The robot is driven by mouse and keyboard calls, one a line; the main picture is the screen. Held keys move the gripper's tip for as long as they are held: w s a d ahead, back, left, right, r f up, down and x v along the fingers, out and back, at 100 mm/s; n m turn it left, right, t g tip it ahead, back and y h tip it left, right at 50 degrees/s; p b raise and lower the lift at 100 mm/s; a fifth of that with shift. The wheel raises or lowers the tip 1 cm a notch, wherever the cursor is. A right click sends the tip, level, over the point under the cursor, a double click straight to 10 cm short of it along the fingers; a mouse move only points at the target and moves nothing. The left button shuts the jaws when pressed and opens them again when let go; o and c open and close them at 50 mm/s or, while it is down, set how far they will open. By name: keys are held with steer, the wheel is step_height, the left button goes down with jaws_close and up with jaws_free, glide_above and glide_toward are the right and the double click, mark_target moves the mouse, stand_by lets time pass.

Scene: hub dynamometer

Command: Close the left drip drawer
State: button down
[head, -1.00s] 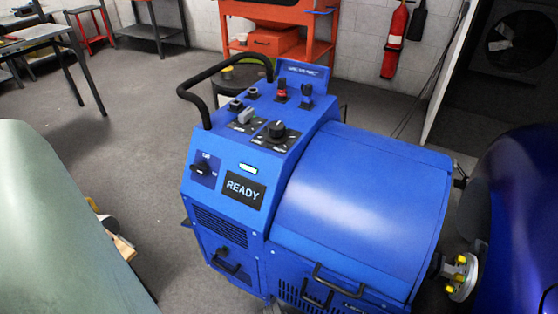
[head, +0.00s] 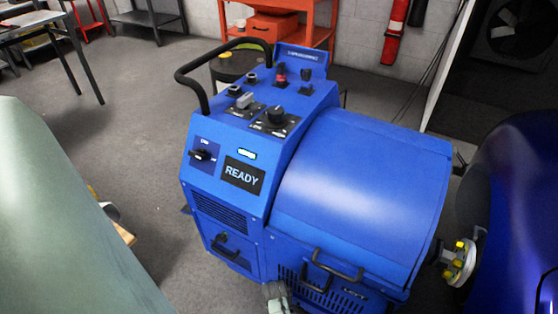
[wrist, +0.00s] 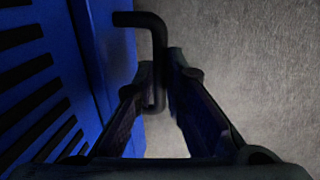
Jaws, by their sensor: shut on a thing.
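A blue dynamometer cabinet (head: 360,200) fills the middle of the head view. Its low front has a dark slotted panel marked LEFT (head: 354,294), with black bar handles (head: 318,278) close by. How far the drawer stands out is hard to tell. In the wrist view, my gripper (wrist: 158,92) is shut on a black bent bar handle (wrist: 158,38), beside a blue panel edge (wrist: 112,55). In the head view, a pale part of my arm shows at the bottom edge by the slotted front; the fingertips are hidden there.
A blue car body (head: 525,200) with a hub (head: 460,264) stands close on the right. A pale green surface (head: 60,210) lies at the left.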

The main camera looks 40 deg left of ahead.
steer(key=shift+w+a, duration=0.2)
steer(key=shift+w, duration=0.65)
steer(key=c, duration=1.7)
jaws_free()
steer(key=shift+o, duration=0.2)
step_height(320, 180, up, 12)
steer(key=s, duration=0.2)
steer(key=shift+s+d, duration=0.2)
steer(key=shift+d, duration=0.1)
steer(key=shift+f, duration=0.15)
